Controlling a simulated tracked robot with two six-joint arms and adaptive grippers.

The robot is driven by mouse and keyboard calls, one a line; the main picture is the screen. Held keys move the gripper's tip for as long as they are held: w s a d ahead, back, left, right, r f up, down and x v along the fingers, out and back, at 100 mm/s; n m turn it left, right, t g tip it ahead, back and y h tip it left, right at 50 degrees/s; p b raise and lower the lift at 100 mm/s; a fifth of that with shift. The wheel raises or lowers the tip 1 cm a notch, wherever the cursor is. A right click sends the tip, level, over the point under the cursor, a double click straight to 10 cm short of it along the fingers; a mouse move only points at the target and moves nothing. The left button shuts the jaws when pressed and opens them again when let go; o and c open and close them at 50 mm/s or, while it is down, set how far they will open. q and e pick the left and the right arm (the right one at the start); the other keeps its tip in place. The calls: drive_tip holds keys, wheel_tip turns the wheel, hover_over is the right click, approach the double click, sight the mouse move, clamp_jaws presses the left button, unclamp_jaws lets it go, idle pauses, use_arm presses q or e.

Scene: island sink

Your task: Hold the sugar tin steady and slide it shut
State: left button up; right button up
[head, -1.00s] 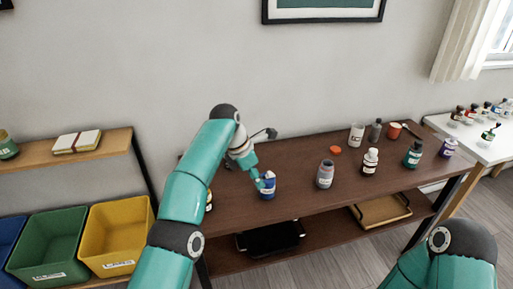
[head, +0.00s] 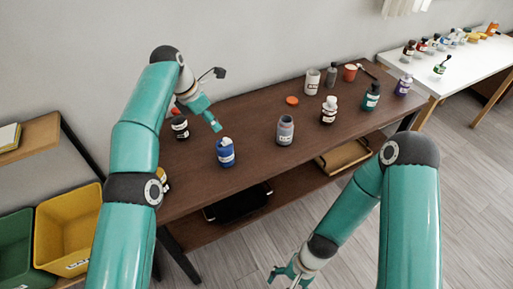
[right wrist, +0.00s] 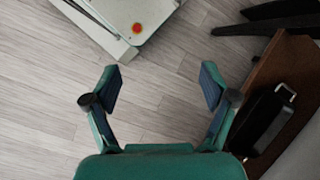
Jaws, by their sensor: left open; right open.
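No label in view is large enough to read, so I cannot tell which container is the sugar tin. A blue container (head: 226,155) with a pale label and whitish top stands upright on the brown table. My left gripper (head: 212,120) is open and empty, a little behind and above the blue container, apart from it. My right gripper (head: 290,276) is open and empty, low in front of the table over the floor. Its two spread fingers show in the right wrist view (right wrist: 157,88) with nothing between them.
A grey jar (head: 285,130) stands right of the blue container, with a loose orange-red lid (head: 292,100) behind it. A dark bottle (head: 180,128) stands left. Several bottles and cups fill the table's right end. A black tray (head: 238,203) lies on the lower shelf.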

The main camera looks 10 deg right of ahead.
drive_tip(key=w+a+r+m+t+y, duration=0.1)
drive_tip(key=w+a+r+m+y, duration=0.25)
drive_tip(key=w+m, duration=0.4)
drive_tip(key=m+t+y, duration=0.3)
drive_tip(key=m+t, duration=0.7)
approach(219, 147)
drive_tip(key=s+d, duration=0.1)
drive_tip(key=d, duration=0.3)
drive_tip(key=shift+h, duration=0.25)
drive_tip(key=x, duration=1.6)
drive_tip(key=shift+s, duration=0.15)
drive_tip(key=shift+c, duration=0.3)
drive_tip(key=c, duration=1.2)
